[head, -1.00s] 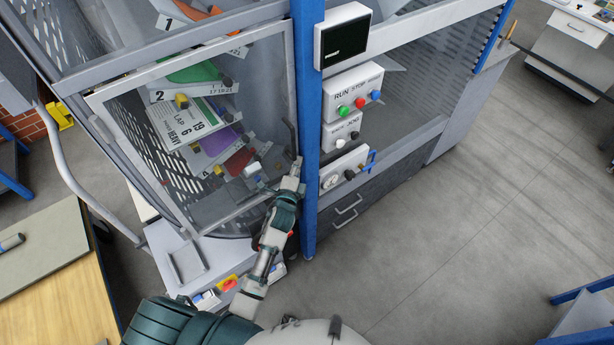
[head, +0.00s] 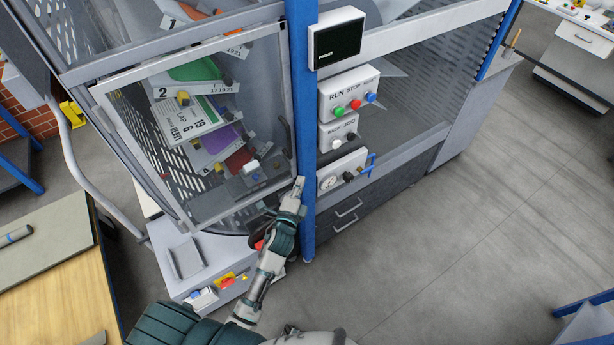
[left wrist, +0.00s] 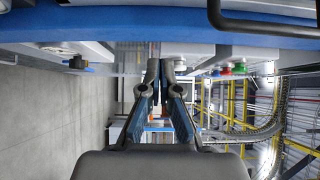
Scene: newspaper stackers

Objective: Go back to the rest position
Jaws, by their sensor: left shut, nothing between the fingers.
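My left gripper (head: 299,184) is shut and empty. In the head view it is in front of the lower right corner of the glazed door (head: 192,222) and beside the blue post (head: 302,130). Its closed fingers also show in the left wrist view (left wrist: 166,68), with nothing between them. The dark door handle (head: 286,145) is above the gripper in the head view, with a visible gap. My right gripper is in neither current view.
A control panel with green, red and blue buttons (head: 348,100) and a dark screen (head: 337,39) is right of the post. A wooden-topped table (head: 55,285) stands at the left. Grey floor (head: 460,250) is clear at the right.

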